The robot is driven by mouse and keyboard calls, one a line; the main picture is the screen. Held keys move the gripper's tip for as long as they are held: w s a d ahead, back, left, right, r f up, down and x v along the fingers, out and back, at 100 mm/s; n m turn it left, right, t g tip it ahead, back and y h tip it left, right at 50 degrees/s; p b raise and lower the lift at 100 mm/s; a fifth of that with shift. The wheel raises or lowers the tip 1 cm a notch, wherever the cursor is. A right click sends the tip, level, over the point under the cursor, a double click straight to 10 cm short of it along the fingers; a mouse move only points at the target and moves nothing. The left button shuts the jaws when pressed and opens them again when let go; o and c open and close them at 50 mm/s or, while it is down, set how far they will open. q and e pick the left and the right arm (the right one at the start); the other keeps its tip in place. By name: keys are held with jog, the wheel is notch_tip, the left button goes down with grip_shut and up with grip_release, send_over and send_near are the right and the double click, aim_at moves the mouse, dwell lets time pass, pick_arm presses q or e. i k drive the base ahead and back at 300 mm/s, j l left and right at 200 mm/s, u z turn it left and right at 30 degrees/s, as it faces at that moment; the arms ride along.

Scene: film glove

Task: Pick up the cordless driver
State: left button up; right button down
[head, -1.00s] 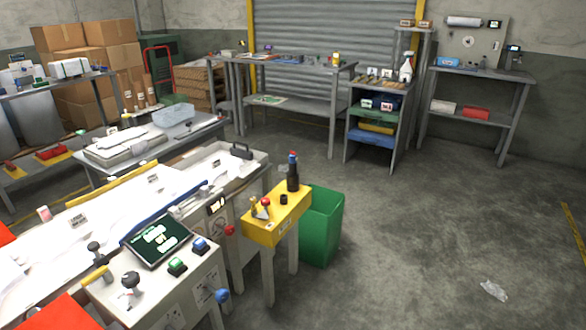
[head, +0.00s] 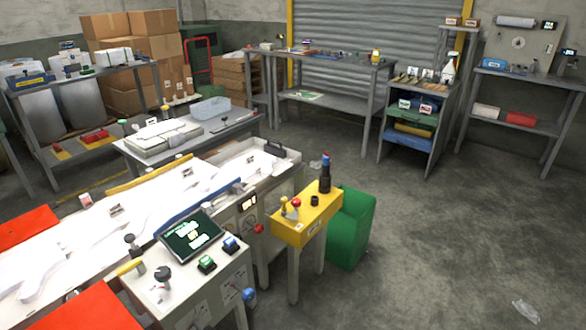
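I cannot make out a cordless driver for certain. A dark upright object with a blue and red top (head: 325,173) stands on the yellow stand (head: 290,235); it looks like a bottle or a tool, and I cannot tell which. Small tools too small to name lie on the back workbench (head: 335,64). Neither of my grippers is in view.
A long machine with white film (head: 90,235) and a control screen (head: 190,236) fills the left front. A green bin (head: 350,228) stands beside the yellow stand. A shelf unit (head: 415,125) is behind. Open floor lies at right, with crumpled clear film (head: 525,309).

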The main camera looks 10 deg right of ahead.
aim_at(326, 160)
jog(key=i+l+u, duration=0.35)
jog(key=l, duration=0.3)
jog(key=i+l+u, duration=0.2)
jog(key=l, duration=0.15)
jog(key=i+l+u, duration=0.2)
jog(key=l, duration=0.15)
